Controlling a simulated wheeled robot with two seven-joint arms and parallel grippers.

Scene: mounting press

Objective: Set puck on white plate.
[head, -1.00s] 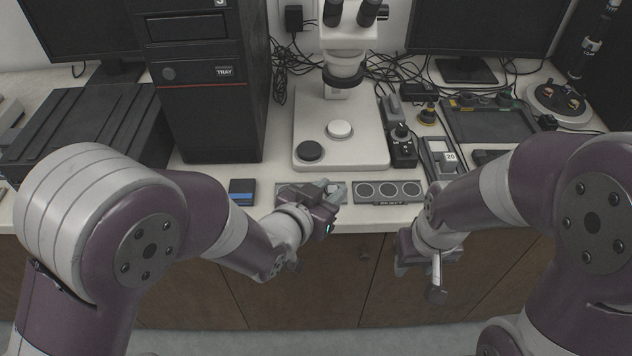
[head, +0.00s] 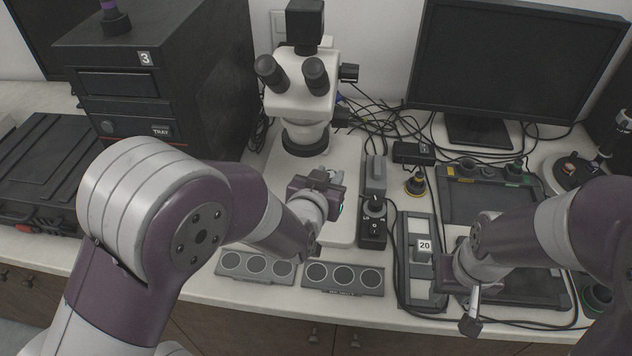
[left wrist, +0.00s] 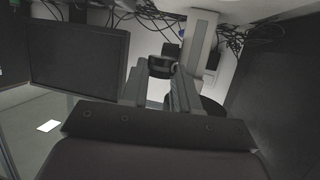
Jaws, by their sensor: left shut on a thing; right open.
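My left gripper (head: 320,178) is over the white base (head: 342,232) of the microscope, below its dark lens ring. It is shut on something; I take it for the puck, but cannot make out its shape. In the left wrist view the two fingers (left wrist: 160,82) stand a little apart, with the white base behind. The round white plate on the base, seen earlier, is now hidden by my gripper and arm. A dark round shape (left wrist: 208,104) shows beside the right finger in the wrist view. My right gripper (head: 462,302) is open, low at the right front.
Two grey racks with round wells, a left one (head: 256,266) and a right one (head: 343,278), lie at the front edge. The microscope head (head: 302,95) overhangs my left gripper. A control box (head: 373,222), cables and a black tray (head: 488,190) crowd the right.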

